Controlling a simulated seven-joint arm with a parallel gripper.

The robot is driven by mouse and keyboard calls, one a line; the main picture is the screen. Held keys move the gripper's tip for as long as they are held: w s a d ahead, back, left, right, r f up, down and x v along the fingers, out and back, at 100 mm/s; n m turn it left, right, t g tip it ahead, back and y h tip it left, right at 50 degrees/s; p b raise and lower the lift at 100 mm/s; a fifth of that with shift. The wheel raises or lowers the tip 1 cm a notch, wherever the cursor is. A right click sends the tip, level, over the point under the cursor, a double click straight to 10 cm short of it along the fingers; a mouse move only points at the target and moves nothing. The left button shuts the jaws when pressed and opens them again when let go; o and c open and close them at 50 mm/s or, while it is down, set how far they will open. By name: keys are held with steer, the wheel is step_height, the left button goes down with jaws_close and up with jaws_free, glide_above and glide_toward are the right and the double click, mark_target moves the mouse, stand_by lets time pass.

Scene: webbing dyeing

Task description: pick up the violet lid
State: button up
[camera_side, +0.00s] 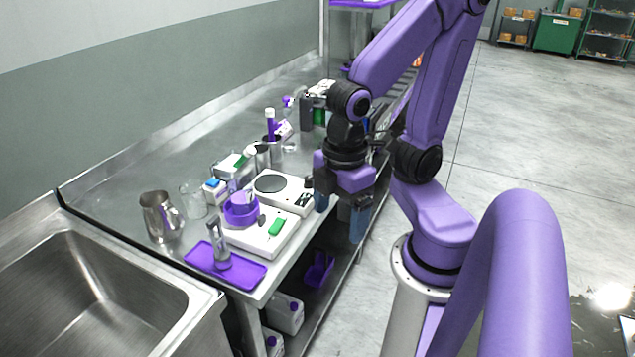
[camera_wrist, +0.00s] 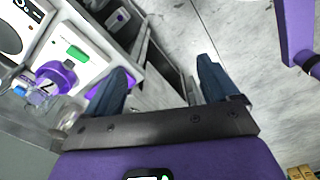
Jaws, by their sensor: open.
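I cannot tell for certain which violet thing is the lid. A round violet piece (camera_side: 240,211) sits on a white bench device at the front of the counter, with a lighter violet part on it. It also shows at the left of the wrist view (camera_wrist: 66,70). My gripper (camera_side: 341,210) is open and empty, its blue fingers pointing down beyond the counter's front edge, right of the round piece and apart from it. In the wrist view my gripper (camera_wrist: 162,72) has floor and the counter side between its fingers.
A violet tray (camera_side: 252,272) holds an upright clear cylinder. A metal pitcher (camera_side: 160,216), a glass beaker (camera_side: 193,198) and a hotplate (camera_side: 285,190) crowd the counter. A sink (camera_side: 90,290) lies at left. A violet item (camera_side: 319,269) sits on the lower shelf.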

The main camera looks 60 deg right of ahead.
steer(key=w+d+n+t+h, duration=0.1)
steer(key=w+d, duration=0.4)
steer(key=w, duration=0.2)
steer(key=w+d+n+h, duration=0.1)
steer(key=w+d, duration=0.4)
steer(key=w, duration=0.3)
steer(key=w+d+f+n+g+h, duration=0.1)
steer(key=w+d+f+n+h, duration=0.15)
steer(key=d, duration=1.35)
steer(key=shift+n, duration=0.35)
steer(key=x, duration=1.6)
steer(key=shift+w+d+f, duration=0.1)
steer(key=shift+w+f, duration=0.05)
steer(key=c, duration=1.1)
